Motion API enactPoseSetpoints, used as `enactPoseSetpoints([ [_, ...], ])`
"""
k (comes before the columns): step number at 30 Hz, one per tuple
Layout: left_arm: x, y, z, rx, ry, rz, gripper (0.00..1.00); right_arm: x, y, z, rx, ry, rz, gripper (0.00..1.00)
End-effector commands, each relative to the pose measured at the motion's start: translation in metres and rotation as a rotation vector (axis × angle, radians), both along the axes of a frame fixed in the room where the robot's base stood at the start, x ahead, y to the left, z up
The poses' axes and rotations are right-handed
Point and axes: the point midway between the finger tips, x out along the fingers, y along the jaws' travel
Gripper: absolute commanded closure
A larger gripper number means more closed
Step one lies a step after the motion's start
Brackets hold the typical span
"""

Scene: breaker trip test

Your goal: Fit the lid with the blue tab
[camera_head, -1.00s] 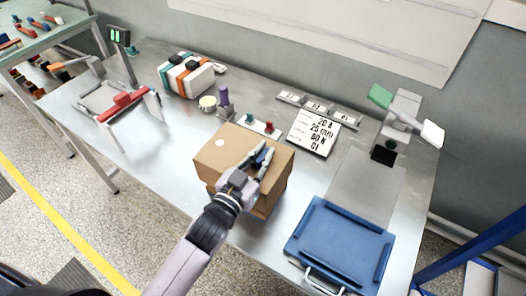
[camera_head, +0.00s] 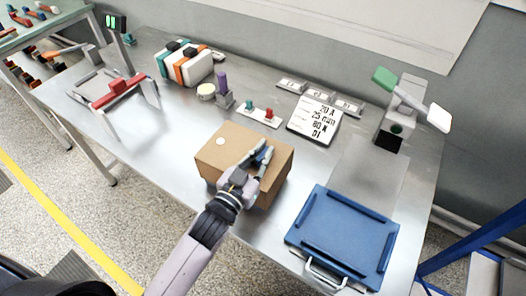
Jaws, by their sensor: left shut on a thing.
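A brown cardboard box-shaped thing (camera_head: 222,160) with a small white round spot on its top stands at the front middle of the metal table. My left gripper (camera_head: 262,158) reaches over it from the front and is shut on a small dark blue part at its top, which looks like the blue tab. The fingers hide most of that part. I cannot tell whether the brown top is a separate lid or where its edge meets the box. My right gripper is not in view.
A blue tray (camera_head: 345,232) with a metal handle lies at the front right. A white card (camera_head: 314,120), small switches (camera_head: 258,116) and striped boxes (camera_head: 185,63) stand behind. A red-barred metal frame (camera_head: 117,92) stands left. A lever device (camera_head: 400,115) stands at the right.

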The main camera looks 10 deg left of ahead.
Motion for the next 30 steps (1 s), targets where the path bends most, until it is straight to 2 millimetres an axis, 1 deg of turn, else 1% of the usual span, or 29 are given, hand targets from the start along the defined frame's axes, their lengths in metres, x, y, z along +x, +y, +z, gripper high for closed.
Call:
enactPoseSetpoints([
  [5, 0.000, 0.000, 0.000, 0.000, -0.001, 0.000, 1.00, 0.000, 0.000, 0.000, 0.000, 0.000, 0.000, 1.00],
  [6, 0.000, 0.000, 0.000, 0.000, -0.001, 0.000, 0.89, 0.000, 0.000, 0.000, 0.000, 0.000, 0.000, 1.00],
  [16, 0.000, 0.000, 0.000, 0.000, -0.001, 0.000, 0.67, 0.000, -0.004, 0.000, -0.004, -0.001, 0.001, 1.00],
  [26, -0.002, 0.001, 0.000, 0.000, 0.001, 0.000, 0.67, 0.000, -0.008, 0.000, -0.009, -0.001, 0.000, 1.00],
  [30, -0.015, 0.004, -0.001, 0.000, 0.003, 0.000, 0.67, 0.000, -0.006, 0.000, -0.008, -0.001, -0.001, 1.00],
])
